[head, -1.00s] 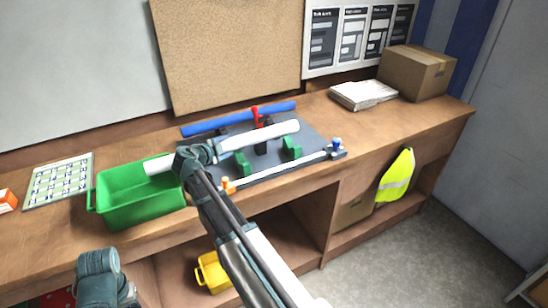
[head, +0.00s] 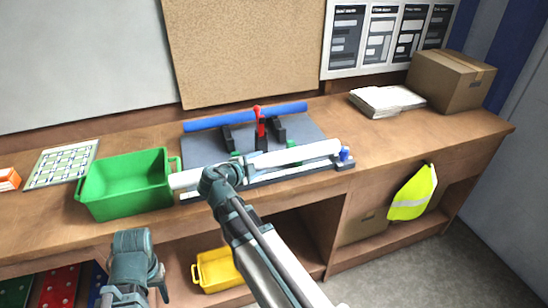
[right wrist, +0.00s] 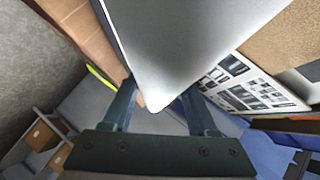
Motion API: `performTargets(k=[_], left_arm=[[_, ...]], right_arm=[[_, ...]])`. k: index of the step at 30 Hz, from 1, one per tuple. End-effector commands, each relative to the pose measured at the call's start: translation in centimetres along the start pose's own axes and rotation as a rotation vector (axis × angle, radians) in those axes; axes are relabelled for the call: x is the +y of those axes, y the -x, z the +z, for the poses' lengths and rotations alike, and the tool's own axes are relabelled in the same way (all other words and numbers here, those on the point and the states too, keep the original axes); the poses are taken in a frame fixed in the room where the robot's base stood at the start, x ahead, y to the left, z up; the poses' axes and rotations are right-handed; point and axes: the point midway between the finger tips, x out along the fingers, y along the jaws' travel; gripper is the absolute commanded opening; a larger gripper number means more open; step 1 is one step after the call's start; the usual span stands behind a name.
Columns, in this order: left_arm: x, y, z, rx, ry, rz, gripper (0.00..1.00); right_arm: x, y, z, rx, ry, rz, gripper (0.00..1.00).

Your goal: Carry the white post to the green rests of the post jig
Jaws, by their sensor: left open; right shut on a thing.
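The white post (head: 300,154) is held lengthwise over the front part of the post jig (head: 197,150), a grey plate. My right gripper (head: 216,182) is shut on the post near its left end; the right wrist view also shows the post (right wrist: 185,50) between the fingers (right wrist: 162,106). The jig's green rests, left (head: 235,155) and right (head: 292,145), show partly behind the post. I cannot tell whether the post touches them. My left gripper (head: 132,285) is open and low at the lower left, apart from the post; its fingertips are unclear.
A green bin (head: 125,200) stands just left of the post's left end. A blue tube (head: 245,117) lies on black supports with a red clamp (head: 259,125) behind the post. A cardboard box (head: 450,80) and papers (head: 385,101) lie at the right. A yellow bin (head: 215,270) sits below.

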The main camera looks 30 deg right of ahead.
Motion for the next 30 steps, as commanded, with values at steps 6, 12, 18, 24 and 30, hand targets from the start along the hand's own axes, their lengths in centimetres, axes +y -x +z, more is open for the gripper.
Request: performTargets(k=[6, 12, 18, 24, 30], left_arm=[[0.0, -0.4, 0.0, 0.0, 0.0, 0.0, 0.5], [0.0, -0.4, 0.0, 0.0, 0.0, 0.0, 0.5], [0.1, -0.8, 0.0, 0.0, 0.0, 0.0, 0.5], [0.1, -1.2, -0.1, 0.0, 0.001, 0.0, 0.5], [0.1, -1.6, -0.1, 0.0, 0.001, 0.0, 0.5]], right_arm=[[2.0, 2.3, -1.3, 0.001, 0.0, -0.003, 0.0], [2.3, 2.6, -1.4, 0.002, 0.0, -0.003, 0.0], [1.0, 0.1, -0.2, 0.004, -0.001, -0.002, 0.0], [-1.2, -4.2, 1.4, 0.004, -0.002, -0.001, 0.0], [-3.1, -7.8, 2.7, 0.003, -0.001, -0.002, 0.0]])
